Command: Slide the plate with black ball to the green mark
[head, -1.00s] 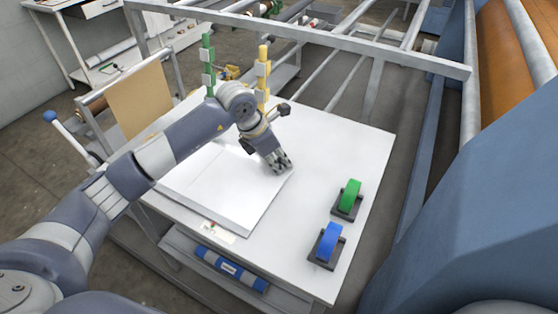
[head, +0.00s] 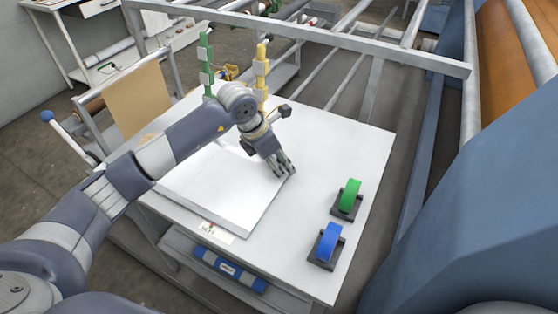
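A flat white plate or board (head: 215,190) lies on the white tabletop (head: 310,150). My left gripper (head: 284,172) points down at its right edge, with the fingertips at or very near the surface. Whether they touch or hold the edge cannot be told. The gripper and forearm hide the far part of the board. I cannot make out a black ball for certain. A green post (head: 206,65) and a yellow post (head: 262,75), each with pale blocks, stand at the table's back edge. My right gripper is not in view.
A blue roll (head: 230,269) lies on the lower shelf. A metal frame bar (head: 330,42) crosses behind. The tabletop right of the gripper is clear.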

